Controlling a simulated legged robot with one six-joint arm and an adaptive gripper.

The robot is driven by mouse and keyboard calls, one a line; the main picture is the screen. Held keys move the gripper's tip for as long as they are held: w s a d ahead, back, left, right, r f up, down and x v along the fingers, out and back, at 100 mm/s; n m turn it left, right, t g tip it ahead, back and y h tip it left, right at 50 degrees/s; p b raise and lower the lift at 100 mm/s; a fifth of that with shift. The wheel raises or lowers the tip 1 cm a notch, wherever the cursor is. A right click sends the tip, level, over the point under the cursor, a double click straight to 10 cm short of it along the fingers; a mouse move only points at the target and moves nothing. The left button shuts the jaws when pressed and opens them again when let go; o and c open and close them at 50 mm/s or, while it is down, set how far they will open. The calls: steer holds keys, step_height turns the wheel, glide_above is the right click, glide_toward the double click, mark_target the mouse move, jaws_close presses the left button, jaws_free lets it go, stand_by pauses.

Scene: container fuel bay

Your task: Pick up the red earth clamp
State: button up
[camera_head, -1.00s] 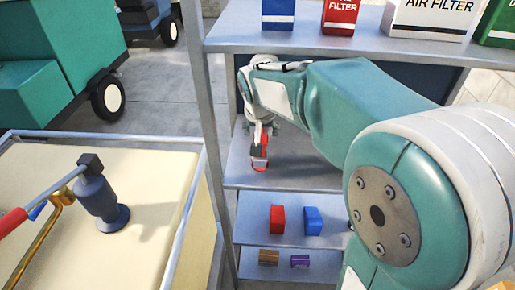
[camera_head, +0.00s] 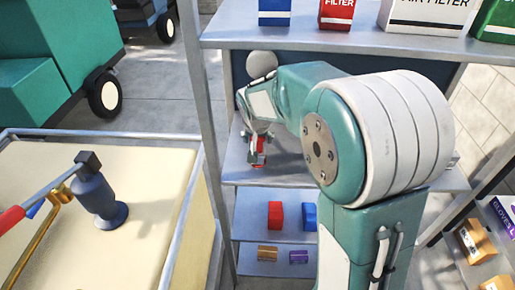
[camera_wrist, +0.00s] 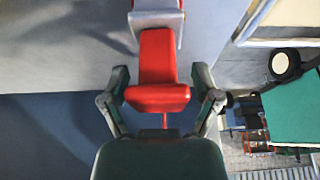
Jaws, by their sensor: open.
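The red earth clamp (camera_wrist: 160,62) is in the middle of the wrist view, with a grey part at its far end. In the head view the clamp (camera_head: 259,146) shows small, at the middle shelf. My open gripper (camera_wrist: 161,84) has one finger on each side of the clamp's near red part, with visible gaps between fingers and clamp. In the head view my gripper (camera_head: 257,138) is over the clamp and partly hides it.
The shelf's left post (camera_head: 203,120) stands close to my gripper. The upper shelf (camera_head: 300,40) with filter boxes is above my arm. Red (camera_head: 275,215) and blue (camera_head: 310,215) boxes sit on the shelf below. A cream-topped bench (camera_head: 45,175) with a dark blue fitting (camera_head: 98,195) is at left.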

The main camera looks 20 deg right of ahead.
jaws_close()
steer(key=shift+r, duration=0.45)
step_height(320, 180, up, 3)
steer(key=shift+s, duration=0.1)
steer(key=s+a, duration=0.2)
steer(key=s, duration=0.6)
steer(key=s+a, duration=0.3)
steer(key=s, duration=0.6)
steer(key=shift+a+f, duration=0.15)
steer(key=shift+a, duration=0.15)
steer(key=shift+r, duration=0.65)
